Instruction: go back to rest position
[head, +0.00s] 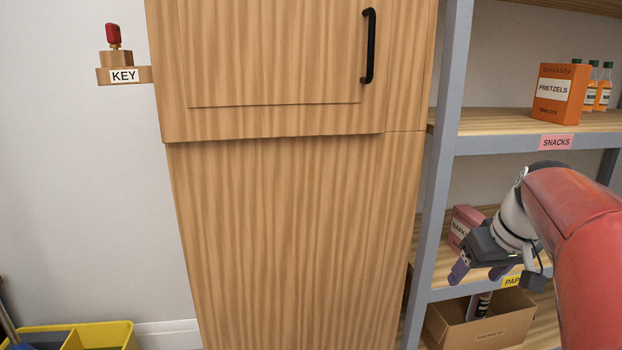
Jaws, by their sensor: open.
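My gripper (478,272) is at the right in the head view, in front of the shelf unit's middle shelf. Its two purple-grey fingers point down and are apart, with nothing seen between them. A pink napkin box (466,220) stands on that shelf just behind and above the gripper, partly hidden by it. Below the gripper, on the lower shelf, is an open cardboard box (478,330) with a dark bottle or can (482,303) standing in it.
A wooden cabinet (290,240) with a black handle (369,46) fills the middle; its door looks shut. A key ledge (124,75) with a red-topped key (114,36) is on the left wall. A pretzels box (560,95) and bottles (604,88) stand on the snacks shelf. A yellow bin (110,335) is lower left.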

